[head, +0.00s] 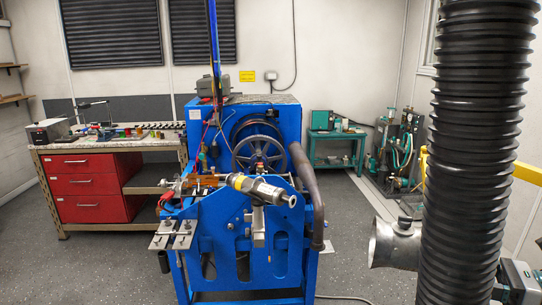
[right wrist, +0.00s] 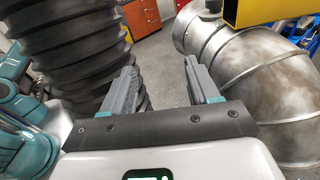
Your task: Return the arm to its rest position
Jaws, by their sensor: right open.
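My right gripper (right wrist: 163,88) shows in the right wrist view with its two grey fingers spread apart and nothing between them. Beyond the fingers is bare speckled floor. A black corrugated hose (right wrist: 65,50) is close on the left of the fingers, and a bare metal duct (right wrist: 265,85) is close on their right. In the head view, a teal and grey part at the lower right edge looks like part of my right arm, behind the hose. The right fingers do not show in the head view. My left arm and gripper are in neither view.
In the head view, the hose (head: 475,130) stands tall at the right, beside a metal duct end (head: 392,245). A blue engine stand (head: 240,235) fills the middle. A workbench with red drawers (head: 90,190) is at left. Open floor lies at the lower left.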

